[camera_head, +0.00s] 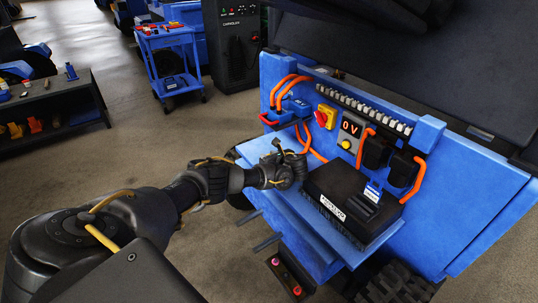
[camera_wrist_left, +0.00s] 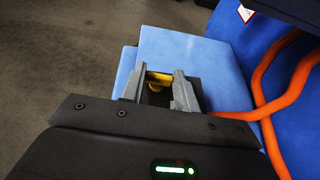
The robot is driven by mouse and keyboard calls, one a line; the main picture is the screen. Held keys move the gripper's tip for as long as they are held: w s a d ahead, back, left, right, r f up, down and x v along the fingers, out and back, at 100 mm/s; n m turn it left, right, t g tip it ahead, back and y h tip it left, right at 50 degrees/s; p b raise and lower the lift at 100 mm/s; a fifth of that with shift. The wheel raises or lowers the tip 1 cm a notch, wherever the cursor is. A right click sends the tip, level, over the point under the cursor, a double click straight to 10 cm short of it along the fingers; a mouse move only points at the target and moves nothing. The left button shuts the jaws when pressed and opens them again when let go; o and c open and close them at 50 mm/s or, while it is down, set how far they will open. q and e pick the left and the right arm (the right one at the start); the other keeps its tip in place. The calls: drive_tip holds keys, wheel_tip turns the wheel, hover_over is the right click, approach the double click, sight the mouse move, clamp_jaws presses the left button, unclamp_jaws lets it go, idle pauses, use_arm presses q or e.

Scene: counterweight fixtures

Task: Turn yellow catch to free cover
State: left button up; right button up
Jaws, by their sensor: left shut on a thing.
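My left gripper (camera_head: 298,163) reaches in from the left over the blue machine's shelf, just left of the black box. In the left wrist view my left gripper's grey fingers (camera_wrist_left: 160,86) are closed on a small yellow part, which looks like the yellow catch (camera_wrist_left: 158,77). The catch sits in front of a light blue plate (camera_wrist_left: 185,60). In the head view the hand hides the catch. I cannot tell how far it is turned, or which panel is its cover. My right gripper is not in view.
The black box (camera_head: 330,190) with a white label stands on the blue shelf. Behind it are a red-and-yellow switch (camera_head: 326,116), a display reading 0 V (camera_head: 351,128) and orange cables (camera_head: 415,180). Orange cables (camera_wrist_left: 268,100) also run right of the gripper in the wrist view.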

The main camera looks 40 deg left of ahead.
use_arm(q)
drive_tip(key=shift+n+g, duration=0.4)
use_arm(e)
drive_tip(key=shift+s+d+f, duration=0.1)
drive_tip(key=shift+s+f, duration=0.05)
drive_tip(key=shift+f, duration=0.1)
use_arm(q)
drive_tip(key=o, duration=1)
drive_tip(key=shift+d+r, duration=0.2)
drive_tip(key=shift+d, duration=0.15)
drive_tip(key=p+v, duration=0.2)
drive_tip(key=v, duration=0.6)
drive_tip(key=shift+d, duration=0.4)
drive_tip(key=shift+s+d+r, duration=0.25)
drive_tip(key=shift+d+r, duration=0.05)
drive_tip(key=shift+d, duration=0.2)
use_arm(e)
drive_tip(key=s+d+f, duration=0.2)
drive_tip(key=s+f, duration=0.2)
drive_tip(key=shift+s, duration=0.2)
